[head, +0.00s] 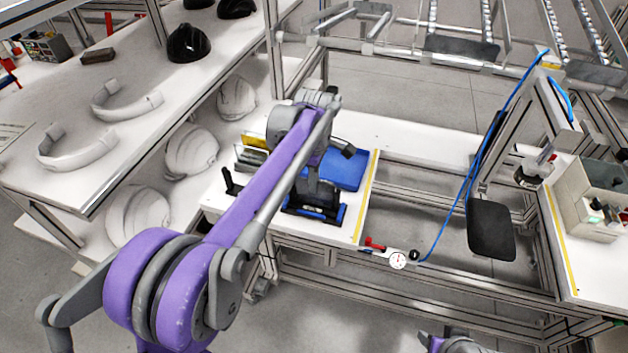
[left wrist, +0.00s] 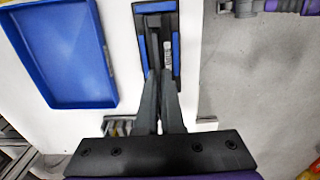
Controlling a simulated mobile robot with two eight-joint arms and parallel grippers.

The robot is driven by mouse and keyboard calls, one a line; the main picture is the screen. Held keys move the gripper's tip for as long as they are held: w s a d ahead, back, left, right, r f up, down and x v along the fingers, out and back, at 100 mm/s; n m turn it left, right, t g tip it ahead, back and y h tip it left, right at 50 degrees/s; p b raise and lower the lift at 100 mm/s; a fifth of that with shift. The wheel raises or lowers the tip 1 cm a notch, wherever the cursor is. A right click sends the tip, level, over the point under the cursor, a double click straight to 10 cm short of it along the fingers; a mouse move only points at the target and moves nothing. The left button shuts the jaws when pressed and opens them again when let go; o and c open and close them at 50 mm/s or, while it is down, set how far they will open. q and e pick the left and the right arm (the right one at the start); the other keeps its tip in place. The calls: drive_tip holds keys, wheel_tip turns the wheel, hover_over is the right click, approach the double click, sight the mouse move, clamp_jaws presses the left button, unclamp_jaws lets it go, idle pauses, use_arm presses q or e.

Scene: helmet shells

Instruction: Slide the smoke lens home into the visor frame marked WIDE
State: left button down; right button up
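My left gripper (left wrist: 159,76) points down at a black fixture with blue strips (left wrist: 175,84) on the white bench. The fixture also shows in the head view (head: 336,216), partly behind my gripper and arm. It may be the visor frame; I cannot read a WIDE mark. The gripper's two dark fingers are close together, their tips over the fixture. A dark strip and a small pale label (left wrist: 167,52) lie at the tips. I cannot tell whether the fingers hold the smoke lens; no lens is clearly visible.
A blue tray (head: 343,170) lies just behind the fixture and shows in the left wrist view (left wrist: 66,55). A slotted rack (head: 249,160) stands left. White helmet shells (head: 190,151) sit further left.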

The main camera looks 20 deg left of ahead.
use_arm(q)
drive_tip(key=shift+f, duration=0.25)
drive_tip(key=c, duration=1)
unclamp_jaws()
drive_tip(key=shift+r, duration=0.1)
wheel_tip(320, 180, up, 11)
drive_tip(key=shift+f+p, duration=0.2)
drive_tip(key=shift+p, duration=0.25)
drive_tip(key=s+a+f+m+t+p, duration=0.1)
drive_tip(key=s+f+m, duration=0.3)
drive_tip(key=s, duration=0.5)
drive_tip(key=s+a+f+m+t+p, duration=0.1)
drive_tip(key=s+f+m+t, duration=0.1)
drive_tip(key=s+m, duration=0.5)
drive_tip(key=s+a+f+m+t+p, duration=0.1)
drive_tip(key=s+f+m, duration=0.4)
drive_tip(key=s, duration=0.6)
drive_tip(key=shift+f+m+t, duration=0.35)
drive_tip(key=shift+m+t, duration=0.35)
drive_tip(key=shift+m, duration=0.1)
